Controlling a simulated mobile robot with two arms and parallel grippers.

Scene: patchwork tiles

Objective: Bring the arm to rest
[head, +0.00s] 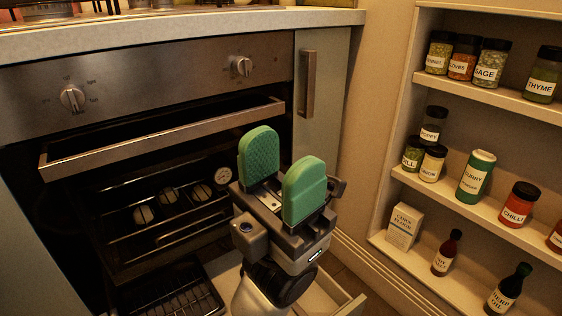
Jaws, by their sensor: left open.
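My left gripper (282,178) is in the middle of the head view, its two green-padded fingers pointing up and standing apart with nothing between them. It is in front of the oven (150,190) and the narrow cabinet door beside it. The arm comes up from the bottom of the picture. My right gripper does not show.
The oven's handle bar (165,139) juts out left of the gripper. An open drawer (340,297) lies low behind the wrist. A spice shelf (505,100) with several jars and bottles stands at the right. The counter (180,22) runs along the top.

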